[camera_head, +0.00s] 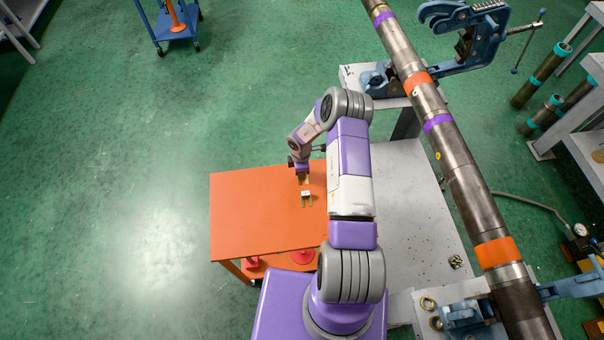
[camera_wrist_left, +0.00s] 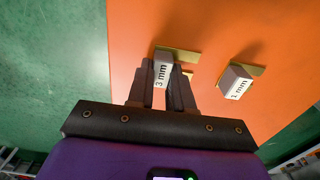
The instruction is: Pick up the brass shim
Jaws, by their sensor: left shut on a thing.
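Two small brass shims with white labelled blocks are in view. In the left wrist view, the one marked "3 mm" (camera_wrist_left: 162,74) is between the fingers of my left gripper (camera_wrist_left: 163,92), which is shut on its white block. Its brass plate (camera_wrist_left: 181,54) shows beyond the fingertips. The other shim (camera_wrist_left: 236,82), whose label seems to read "2 mm", lies to the right, apart from the gripper. In the head view my left gripper (camera_head: 303,178) is over the orange table top, just behind the free shim (camera_head: 307,193). My right gripper is not in view.
The orange table (camera_head: 250,215) is otherwise mostly bare, with red items on its lower shelf. A grey bench (camera_head: 408,185) stands to its right. A long banded pipe (camera_head: 462,185) runs above it, held by blue vises (camera_head: 470,38).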

